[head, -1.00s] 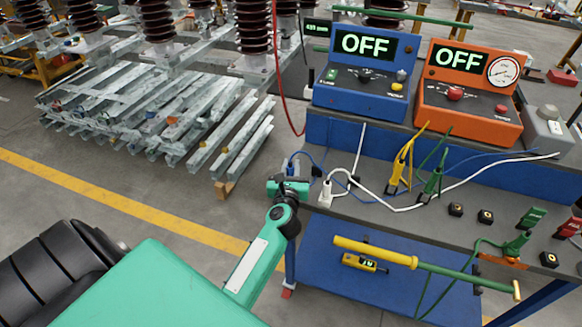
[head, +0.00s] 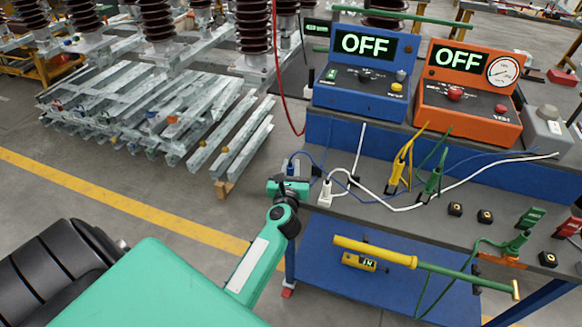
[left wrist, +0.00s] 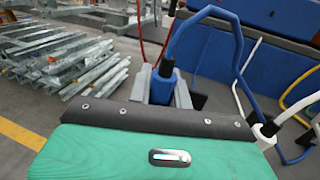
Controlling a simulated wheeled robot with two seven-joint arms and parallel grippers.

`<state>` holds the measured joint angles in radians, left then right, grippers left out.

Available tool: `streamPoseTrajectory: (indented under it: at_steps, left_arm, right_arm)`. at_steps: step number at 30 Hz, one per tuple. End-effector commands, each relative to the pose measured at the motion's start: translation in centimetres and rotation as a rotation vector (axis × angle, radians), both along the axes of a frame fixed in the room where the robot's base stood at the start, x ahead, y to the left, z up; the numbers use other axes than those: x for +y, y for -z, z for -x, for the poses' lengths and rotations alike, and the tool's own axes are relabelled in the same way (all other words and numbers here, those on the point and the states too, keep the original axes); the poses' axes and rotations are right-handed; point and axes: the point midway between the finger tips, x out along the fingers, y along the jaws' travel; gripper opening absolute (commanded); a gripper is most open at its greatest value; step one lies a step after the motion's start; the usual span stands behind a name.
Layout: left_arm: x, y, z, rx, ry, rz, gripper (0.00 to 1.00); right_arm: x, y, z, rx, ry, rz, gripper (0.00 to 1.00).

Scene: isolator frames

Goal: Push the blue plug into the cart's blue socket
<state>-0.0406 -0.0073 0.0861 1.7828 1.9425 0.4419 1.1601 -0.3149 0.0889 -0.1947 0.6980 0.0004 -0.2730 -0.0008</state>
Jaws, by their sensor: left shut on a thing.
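The blue plug (head: 291,168) is at the left end of the cart's grey top in the head view. It also shows in the left wrist view (left wrist: 164,86), upright, with a blue cable looping from its top. My left gripper (head: 289,176) is shut on it, with a grey finger on either side in the left wrist view (left wrist: 163,92). The plug's lower end is hidden behind my green gripper body. I cannot make out the blue socket, nor whether the plug touches it. My right gripper is in neither view.
A white plug (head: 325,192) with a white cable stands close to the right of the blue plug. Yellow (head: 398,172) and green clamps (head: 431,184) are farther right. Blue (head: 361,88) and orange (head: 465,93) boxes reading OFF stand behind. Floor is open to the left.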

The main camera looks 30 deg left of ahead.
Motion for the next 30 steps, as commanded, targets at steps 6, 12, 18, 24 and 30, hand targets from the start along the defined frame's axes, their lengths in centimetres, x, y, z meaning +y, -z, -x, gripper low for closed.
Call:
streamPoseTrajectory:
  at_steps: [6,12,18,24,30]
  left_arm:
    - [0.0,0.0,0.0,0.000,0.000,0.001,0.00]
    - [0.0,0.1,0.0,0.000,0.000,0.000,0.00]
    - [0.0,0.6,0.0,0.000,0.000,0.000,0.00]
    - [0.0,1.1,0.0,0.000,-0.001,0.000,0.00]
    - [0.0,1.6,0.0,0.000,-0.001,0.000,0.00]
  right_arm:
    - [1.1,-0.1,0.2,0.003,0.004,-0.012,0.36]
    - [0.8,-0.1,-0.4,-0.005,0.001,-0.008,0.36]
    - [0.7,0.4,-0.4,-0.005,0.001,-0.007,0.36]
    - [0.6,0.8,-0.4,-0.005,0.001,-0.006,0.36]
    - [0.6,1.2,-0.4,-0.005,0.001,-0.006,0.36]
